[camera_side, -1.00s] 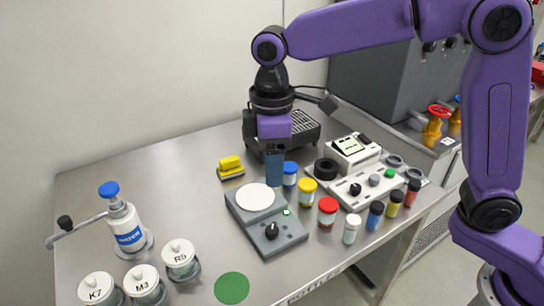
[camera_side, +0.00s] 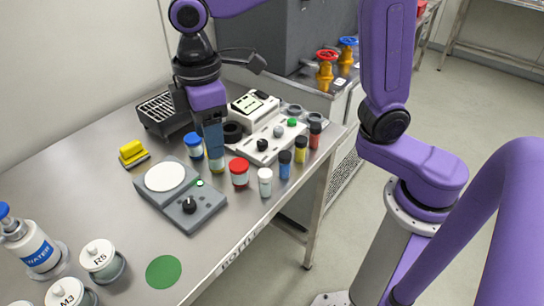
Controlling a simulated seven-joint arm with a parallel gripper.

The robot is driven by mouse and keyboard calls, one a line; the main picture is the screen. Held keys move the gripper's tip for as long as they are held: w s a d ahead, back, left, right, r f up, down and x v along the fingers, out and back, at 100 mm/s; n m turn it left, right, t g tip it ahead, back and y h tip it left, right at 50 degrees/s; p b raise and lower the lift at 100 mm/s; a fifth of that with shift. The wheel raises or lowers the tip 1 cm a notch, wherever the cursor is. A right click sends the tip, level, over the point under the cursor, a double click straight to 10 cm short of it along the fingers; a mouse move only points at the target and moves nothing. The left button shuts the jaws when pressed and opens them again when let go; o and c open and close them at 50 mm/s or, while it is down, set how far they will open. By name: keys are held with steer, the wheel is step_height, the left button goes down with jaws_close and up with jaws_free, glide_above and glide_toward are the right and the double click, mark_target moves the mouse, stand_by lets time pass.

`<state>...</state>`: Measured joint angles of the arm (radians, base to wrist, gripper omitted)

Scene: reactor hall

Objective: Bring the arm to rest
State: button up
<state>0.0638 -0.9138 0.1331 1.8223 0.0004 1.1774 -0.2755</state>
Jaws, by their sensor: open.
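My gripper (camera_side: 213,150) points down over the steel bench, with its bluish fingers in front of or around the top of a small jar (camera_side: 217,166) with a yellowish lower part. The fingers hide this jar's cap. I cannot tell whether they touch it. My gripper is open. A blue-capped jar (camera_side: 194,147) stands just left of the fingers, and a red-capped jar (camera_side: 239,174) stands to the right. My arm rises above the gripper and partly leaves the top of the picture.
A grey scale (camera_side: 208,205) with a white plate stands in front of the gripper. Several capped vials, including a blue one (camera_side: 285,166), stand right. A yellow block (camera_side: 132,152) lies left, a dark grated device (camera_side: 160,112) behind. The water dispenser (camera_side: 38,250) and lidded pots stand front left.

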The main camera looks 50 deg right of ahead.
steer(key=s+d+f, duration=0.3)
steer(key=s+d, duration=0.6)
steer(key=s+d+f, duration=0.3)
steer(key=s+d, duration=0.6)
steer(key=shift+s+d, duration=0.15)
steer(key=shift+s, duration=0.15)
stand_by(1.2)
